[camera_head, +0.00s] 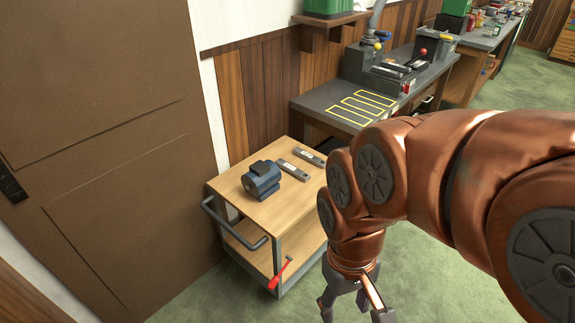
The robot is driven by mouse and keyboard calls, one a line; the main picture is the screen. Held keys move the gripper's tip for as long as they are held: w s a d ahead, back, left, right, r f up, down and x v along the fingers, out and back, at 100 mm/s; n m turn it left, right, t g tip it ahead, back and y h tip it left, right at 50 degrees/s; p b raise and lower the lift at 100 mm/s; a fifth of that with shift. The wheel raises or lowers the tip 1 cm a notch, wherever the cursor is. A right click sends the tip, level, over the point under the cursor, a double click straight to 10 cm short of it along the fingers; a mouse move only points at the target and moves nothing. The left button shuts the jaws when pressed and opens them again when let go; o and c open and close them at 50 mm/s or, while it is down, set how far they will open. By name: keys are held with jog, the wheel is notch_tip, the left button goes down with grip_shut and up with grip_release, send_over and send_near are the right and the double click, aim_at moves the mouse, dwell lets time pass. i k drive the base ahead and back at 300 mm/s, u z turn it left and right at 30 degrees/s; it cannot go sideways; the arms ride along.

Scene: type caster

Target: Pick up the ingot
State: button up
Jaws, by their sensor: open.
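Two grey metal bars that look like ingots lie flat on the wooden cart top in the head view. The nearer ingot (292,171) lies just behind a blue motor-like block, and the farther ingot (311,157) lies beside it toward the back right. Each has a small light mark; I cannot tell which one the task names. My gripper (355,312) hangs at the bottom of the view, right of the cart and in front of it. Its fingers are spread apart and empty. My arm hides the cart's right part.
The blue motor-like block (262,183) sits on the cart (246,208), which has a grey handle (232,226). A red-handled tool (281,275) is at its lower front edge. Behind stands a workbench (327,98) with yellow outlines and a machine (392,72). A brown door (100,140) is left.

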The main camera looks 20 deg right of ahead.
aim_at(308, 157)
jog(key=z, duration=1.2)
jog(key=i, duration=1.05)
jog(key=u, duration=1.75)
